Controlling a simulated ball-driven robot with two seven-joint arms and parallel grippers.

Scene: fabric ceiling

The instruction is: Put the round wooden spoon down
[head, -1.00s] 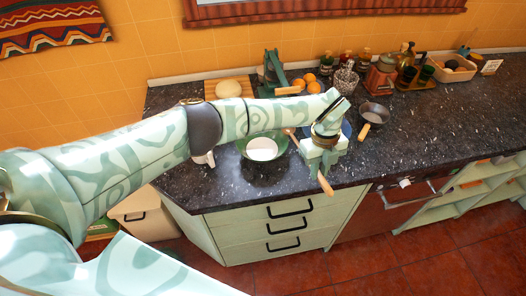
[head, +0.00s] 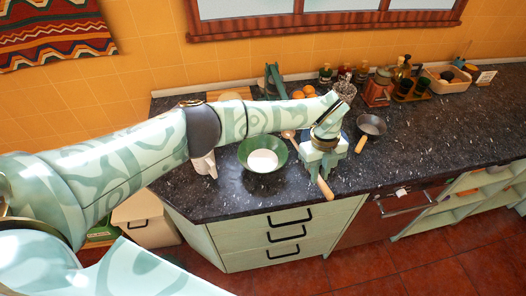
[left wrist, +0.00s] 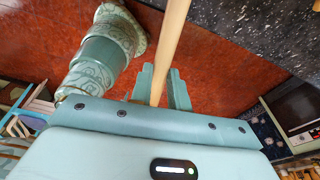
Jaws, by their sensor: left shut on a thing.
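The round wooden spoon is in my left gripper (head: 320,170). Its round end (head: 289,134) shows to the left of the gripper, right of the green bowl (head: 247,152). Its handle end (head: 325,188) sticks out below the gripper towards the counter's front edge. In the left wrist view the pale handle (left wrist: 172,45) runs between the two fingers (left wrist: 160,92), which are shut on it. The gripper hides the middle of the spoon in the head view. I cannot tell whether the spoon touches the counter (head: 400,165). My right gripper is not in view.
The green bowl with something white in it stands just left of the gripper. A small pan (head: 371,124) with a wooden handle is to the right. A white jug (head: 204,165) is partly behind my arm. Bottles and jars (head: 378,88) line the back. The right counter front is clear.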

